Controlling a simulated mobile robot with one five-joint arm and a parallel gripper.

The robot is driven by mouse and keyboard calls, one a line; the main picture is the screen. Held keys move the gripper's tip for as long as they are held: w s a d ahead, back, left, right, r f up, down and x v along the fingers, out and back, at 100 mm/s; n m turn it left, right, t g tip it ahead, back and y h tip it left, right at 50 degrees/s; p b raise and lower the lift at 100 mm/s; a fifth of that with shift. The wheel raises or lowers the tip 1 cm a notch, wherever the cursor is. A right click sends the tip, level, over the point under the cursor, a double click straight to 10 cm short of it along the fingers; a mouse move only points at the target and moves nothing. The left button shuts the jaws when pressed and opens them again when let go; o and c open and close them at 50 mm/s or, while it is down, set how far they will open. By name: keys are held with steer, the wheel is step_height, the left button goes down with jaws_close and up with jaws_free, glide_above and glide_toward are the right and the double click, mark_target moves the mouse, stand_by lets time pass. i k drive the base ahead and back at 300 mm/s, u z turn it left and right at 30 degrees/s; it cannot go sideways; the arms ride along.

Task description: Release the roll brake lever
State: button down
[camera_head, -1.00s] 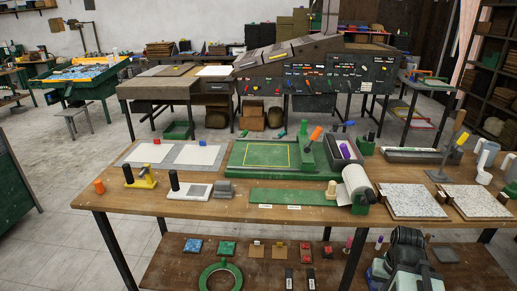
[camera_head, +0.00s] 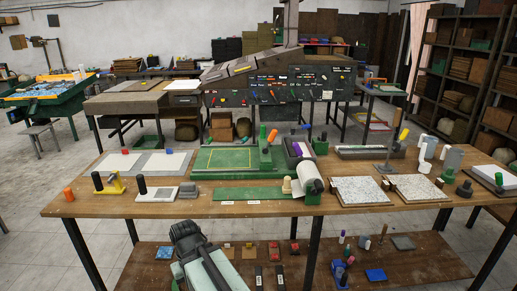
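A white roll of sheeting (camera_head: 311,177) sits in a green holder (camera_head: 314,197) at the right end of a green strip (camera_head: 245,194) on the wooden table. A small cream knob (camera_head: 287,185) stands just left of the roll. An orange-handled lever (camera_head: 271,137) leans from a green block (camera_head: 264,152) behind it. I cannot tell which of these is the roll brake lever. My arm is at the bottom, and its dark end, my gripper (camera_head: 184,231), is low in front of the table's front edge, apart from the roll. Its fingers cannot be made out.
The wooden table (camera_head: 400,205) also bears two speckled slabs (camera_head: 362,190), white sheets (camera_head: 160,162), a yellow-based tool (camera_head: 116,184) and an orange cylinder (camera_head: 69,194). A lower shelf (camera_head: 400,265) holds small parts. Open floor lies left of the table.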

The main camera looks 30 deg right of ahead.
mark_target(296, 145)
steer(key=u, duration=0.15)
steer(key=i, duration=1)
steer(key=z, duration=0.1)
